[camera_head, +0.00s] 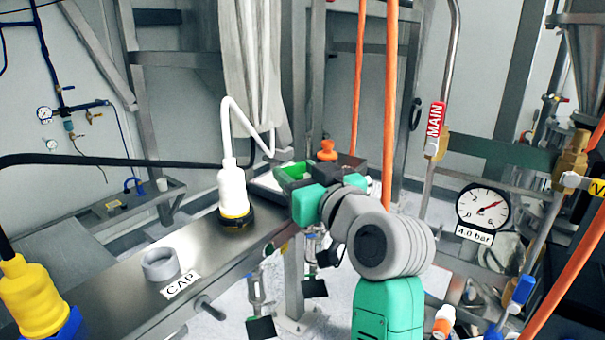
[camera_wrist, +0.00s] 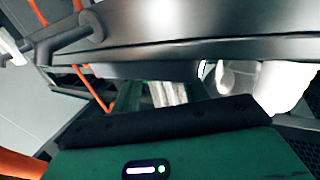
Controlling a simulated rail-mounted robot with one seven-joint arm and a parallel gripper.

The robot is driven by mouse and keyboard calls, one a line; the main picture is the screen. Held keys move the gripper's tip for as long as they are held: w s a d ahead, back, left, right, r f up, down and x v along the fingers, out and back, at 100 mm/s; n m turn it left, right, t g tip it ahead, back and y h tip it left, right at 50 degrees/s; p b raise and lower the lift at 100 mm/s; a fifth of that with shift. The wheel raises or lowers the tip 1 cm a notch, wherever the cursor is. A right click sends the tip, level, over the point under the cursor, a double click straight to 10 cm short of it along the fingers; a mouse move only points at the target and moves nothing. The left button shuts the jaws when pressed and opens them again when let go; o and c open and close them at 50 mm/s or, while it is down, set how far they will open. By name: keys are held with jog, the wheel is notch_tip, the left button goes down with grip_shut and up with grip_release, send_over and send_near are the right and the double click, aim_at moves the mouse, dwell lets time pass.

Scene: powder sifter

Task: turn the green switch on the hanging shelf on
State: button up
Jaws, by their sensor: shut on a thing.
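A steel hanging shelf (camera_head: 115,300) runs from the lower left to the picture's middle. My gripper (camera_head: 300,180) is at the shelf's far right end. A bright green part, which looks like the green switch (camera_head: 296,170), shows there. My gripper is shut on it, though the grip is mostly hidden by my wrist. I cannot tell which way the switch is turned. In the wrist view, my gripper's dark green body and black front (camera_wrist: 170,120) fill the bottom, close under the steel shelf edge (camera_wrist: 200,60); the fingertips are not clear there.
On the shelf stand a white bottle (camera_head: 232,190) with a hose, a grey ring (camera_head: 160,264) by a CAP label, and a yellow fitting (camera_head: 30,295). An orange knob (camera_head: 327,150) is just behind my gripper. Orange pipes (camera_head: 391,100) and a gauge (camera_head: 482,208) stand to the right.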

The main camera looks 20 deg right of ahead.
jog(key=m+h, duration=0.1)
jog(key=h, duration=0.1)
jog(key=m+h+p, duration=0.1)
jog(key=m+h, duration=0.1)
jog(key=shift+a+r+h+p, duration=0.1)
jog(key=shift+a+h+p, duration=0.2)
jog(key=shift+a+h, duration=0.1)
jog(key=shift+w+m+h, duration=0.1)
jog(key=shift+m+h, duration=0.4)
jog(key=shift+h, duration=0.2)
jog(key=o, duration=1)
jog(key=b+v, duration=0.1)
jog(key=v, duration=0.7)
jog(key=shift+b, duration=0.35)
